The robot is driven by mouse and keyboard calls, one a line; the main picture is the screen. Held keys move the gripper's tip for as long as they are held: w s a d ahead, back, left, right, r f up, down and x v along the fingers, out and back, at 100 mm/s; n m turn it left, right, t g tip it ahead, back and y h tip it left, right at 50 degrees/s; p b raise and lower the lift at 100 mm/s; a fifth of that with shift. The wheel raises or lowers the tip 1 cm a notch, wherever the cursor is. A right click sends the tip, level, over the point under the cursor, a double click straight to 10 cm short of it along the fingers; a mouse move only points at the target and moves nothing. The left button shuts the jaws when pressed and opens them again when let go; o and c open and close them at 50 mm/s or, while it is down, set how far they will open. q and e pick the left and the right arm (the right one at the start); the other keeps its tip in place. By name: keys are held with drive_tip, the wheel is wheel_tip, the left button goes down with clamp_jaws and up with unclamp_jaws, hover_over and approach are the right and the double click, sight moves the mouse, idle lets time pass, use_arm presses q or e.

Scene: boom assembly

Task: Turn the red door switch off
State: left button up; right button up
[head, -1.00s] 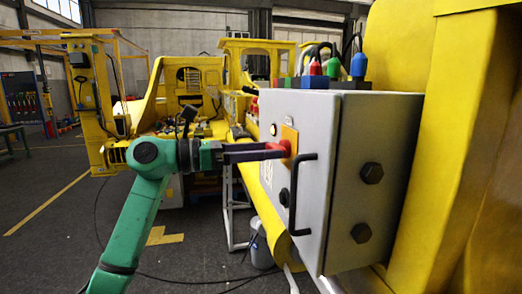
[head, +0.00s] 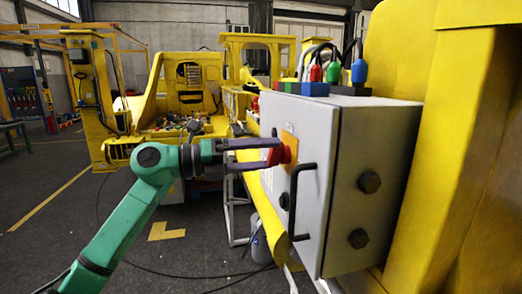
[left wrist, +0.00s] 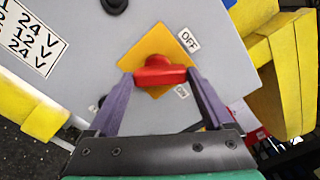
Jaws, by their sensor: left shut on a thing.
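The red door switch (head: 284,150) is a knob on a yellow plate on the door of a grey control box (head: 305,125). In the left wrist view the red knob (left wrist: 160,72) lies nearly level across the tilted yellow plate (left wrist: 150,44). The OFF label (left wrist: 188,40) is at its upper right and the ON label (left wrist: 182,92) at its lower right. My left gripper (head: 275,153) is shut on the knob, which also shows between its fingers in the left wrist view (left wrist: 160,80). My right gripper is not in view.
A black door handle (head: 299,200) stands out just right of and below the switch. Coloured plugs and cables (head: 335,70) sit on top of the box. Yellow machine structure (head: 465,140) is close on the right. Open floor lies to the left.

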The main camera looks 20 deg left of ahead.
use_arm(q)
drive_tip(key=n, duration=0.1)
drive_tip(key=n+p, duration=0.1)
drive_tip(key=n, duration=0.1)
drive_tip(key=shift+r+n+p, duration=0.25)
drive_tip(key=shift+n+p, duration=0.15)
drive_tip(key=shift+w+a+f+n+p, duration=0.1)
drive_tip(key=shift+n+p, duration=0.4)
drive_tip(key=shift+n, duration=0.35)
drive_tip(key=shift+f+n+p, duration=0.1)
drive_tip(key=shift+n+p, duration=0.35)
drive_tip(key=shift+n, duration=0.4)
drive_tip(key=o, duration=1.1)
drive_tip(key=shift+w, duration=0.1)
drive_tip(key=shift+o, duration=0.2)
drive_tip(key=shift+f, duration=0.15)
drive_tip(key=b+v, duration=0.9)
drive_tip(key=v, duration=0.5)
